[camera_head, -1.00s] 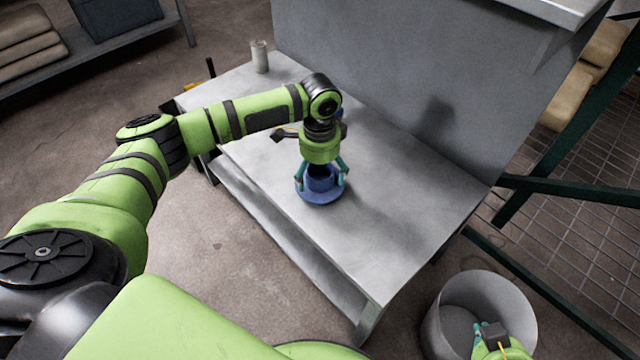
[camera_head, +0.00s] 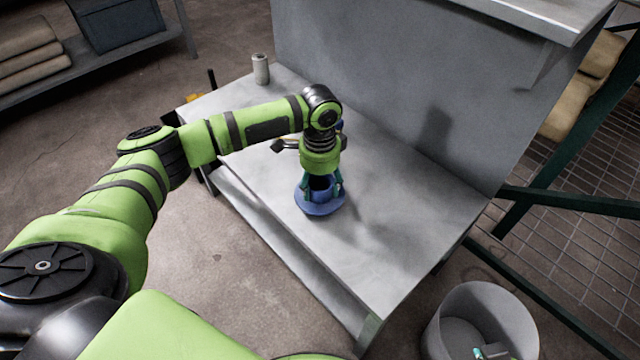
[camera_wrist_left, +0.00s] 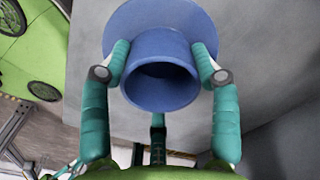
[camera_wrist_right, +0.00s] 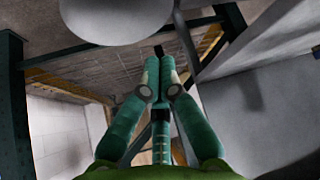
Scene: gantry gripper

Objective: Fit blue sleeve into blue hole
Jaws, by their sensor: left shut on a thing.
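The blue sleeve (camera_head: 320,206), a hollow cylinder with a wide round flange, is at the middle of the grey table. My left gripper (camera_head: 322,187) is shut on its cylinder from above. In the left wrist view, the fingers (camera_wrist_left: 160,72) press on both sides of the sleeve (camera_wrist_left: 160,92), its open end facing the camera. I cannot tell whether the flange touches the table. I see no blue hole. My right gripper (camera_wrist_right: 161,76) is shut and empty, and shows at the lower right of the head view.
The grey table (camera_head: 410,225) has free room to the right of the sleeve, and a tall grey panel (camera_head: 400,90) rises behind it. A pale cylinder (camera_head: 261,69) stands at the table's far left corner. A round grey bin (camera_head: 440,330) stands at lower right.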

